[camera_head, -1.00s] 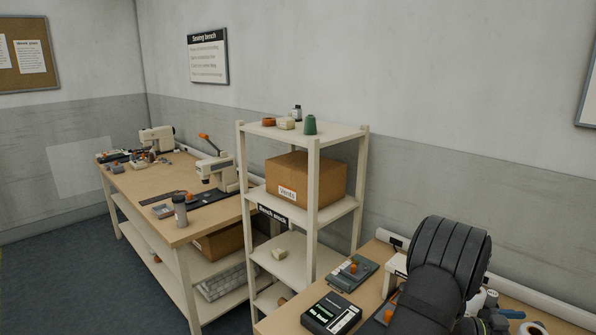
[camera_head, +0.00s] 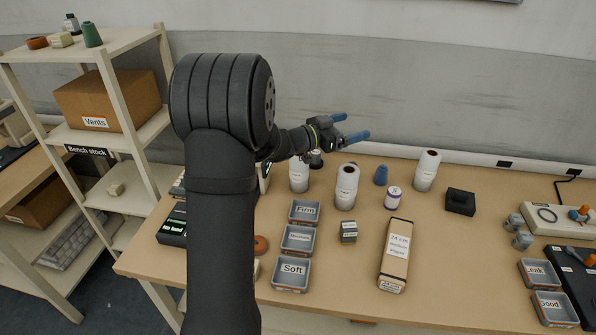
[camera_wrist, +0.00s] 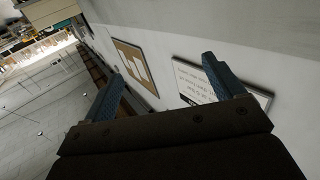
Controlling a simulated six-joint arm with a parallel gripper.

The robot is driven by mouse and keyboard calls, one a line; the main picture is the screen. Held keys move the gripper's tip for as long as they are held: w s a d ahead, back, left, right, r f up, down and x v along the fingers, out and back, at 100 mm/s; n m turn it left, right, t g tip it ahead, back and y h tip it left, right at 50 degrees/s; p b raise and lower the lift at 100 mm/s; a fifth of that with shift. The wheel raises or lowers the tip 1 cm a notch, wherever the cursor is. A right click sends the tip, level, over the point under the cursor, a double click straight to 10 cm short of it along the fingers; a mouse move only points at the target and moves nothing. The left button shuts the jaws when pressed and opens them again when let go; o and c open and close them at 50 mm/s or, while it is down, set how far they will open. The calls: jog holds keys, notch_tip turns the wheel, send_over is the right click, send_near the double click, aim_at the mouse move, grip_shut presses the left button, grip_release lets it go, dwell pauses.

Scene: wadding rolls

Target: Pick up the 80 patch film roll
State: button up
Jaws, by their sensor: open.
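Three white rolls stand upright on the bench: a left one (camera_head: 299,174) partly behind my arm, a middle one (camera_head: 346,187) with a printed label, and a right one (camera_head: 427,171) farther back. The print is too small to tell which is the 80 patch film roll. My gripper (camera_head: 350,127) is open and empty, raised above the back of the bench, with its blue fingertips pointing right. In the wrist view its fingers (camera_wrist: 165,80) are spread apart, with only wall and boards beyond them.
Grey trays (camera_head: 298,240) labelled Firm and Soft stand in front of the rolls. A shelf (camera_head: 128,118) stands left.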

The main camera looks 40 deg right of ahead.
jog(key=w+a+r+n+t+y, duration=0.2)
jog(key=w+n+t+y, duration=0.35)
jog(key=w, duration=0.45)
jog(key=w+a+r+n+t+y, duration=0.1)
jog(key=w+a+n+t+y, duration=0.2)
jog(key=w+n+t+y, duration=0.5)
jog(key=m+g+y, duration=0.1)
jog(key=m+g, duration=0.1)
jog(key=g, duration=0.6)
send_over(299, 162)
jog(key=s+a, duration=0.2)
jog(key=f, duration=0.1)
jog(key=shift+t, duration=0.25)
jog(key=x, duration=0.5)
jog(key=a+x, duration=0.1)
jog(key=x, duration=0.4)
jog(key=s+x, duration=0.1)
jog(key=x, duration=0.5)
jog(key=shift+w+a+f, duration=0.1)
jog(key=shift+a+f, duration=0.25)
jog(key=shift+f, duration=0.15)
jog(key=shift+x, duration=3.1)
jog(key=c, duration=1.3)
jog(key=shift+c, duration=0.2)
